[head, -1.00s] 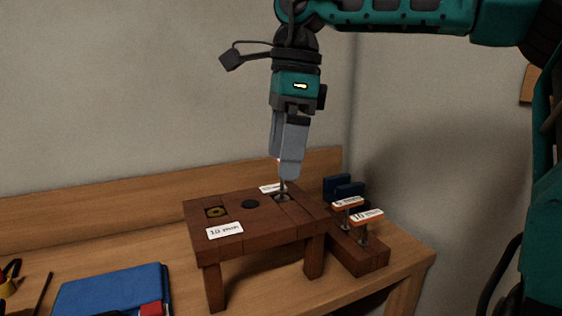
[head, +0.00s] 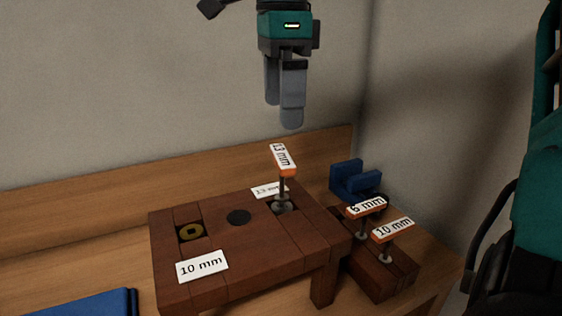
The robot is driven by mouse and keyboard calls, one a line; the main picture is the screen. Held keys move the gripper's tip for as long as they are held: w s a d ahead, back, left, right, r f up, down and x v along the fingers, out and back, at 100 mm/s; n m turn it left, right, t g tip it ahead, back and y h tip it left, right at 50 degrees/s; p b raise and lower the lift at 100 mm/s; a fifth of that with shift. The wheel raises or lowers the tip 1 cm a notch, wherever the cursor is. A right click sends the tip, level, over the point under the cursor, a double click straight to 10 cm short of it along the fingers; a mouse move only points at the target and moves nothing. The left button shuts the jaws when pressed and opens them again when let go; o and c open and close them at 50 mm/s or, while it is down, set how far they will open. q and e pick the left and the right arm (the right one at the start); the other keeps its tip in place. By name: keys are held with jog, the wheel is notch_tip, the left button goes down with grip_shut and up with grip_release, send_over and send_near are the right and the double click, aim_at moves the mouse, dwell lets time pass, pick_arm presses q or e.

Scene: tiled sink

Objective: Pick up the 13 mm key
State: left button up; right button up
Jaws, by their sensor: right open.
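The 13 mm key (head: 283,160) has an orange and white labelled head and a thin shaft. My right gripper (head: 281,112) is open and empty. It hangs above the key, fingers pointing down, apart from it. My left gripper is not in view.
The 6 mm key (head: 366,208) and 10 mm key (head: 393,230) stand in a low wooden block (head: 378,272) to the right. A blue holder (head: 352,180) is behind them. A blue object (head: 95,303) lies at lower left.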

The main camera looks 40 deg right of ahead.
aim_at(282, 155)
notch_tip(282, 155, down, 6)
jog(key=shift+s+f+b, duration=0.1)
jog(key=shift+b, duration=0.35)
jog(key=shift+f, duration=0.55)
notch_tip(282, 155, down, 5)
jog(key=shift+f+b, duration=0.1)
jog(key=shift+b, duration=0.2)
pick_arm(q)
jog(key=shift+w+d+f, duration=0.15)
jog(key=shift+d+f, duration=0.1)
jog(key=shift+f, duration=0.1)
pick_arm(e)
jog(key=c, duration=0.8)
jog(key=shift+r, duration=0.2)
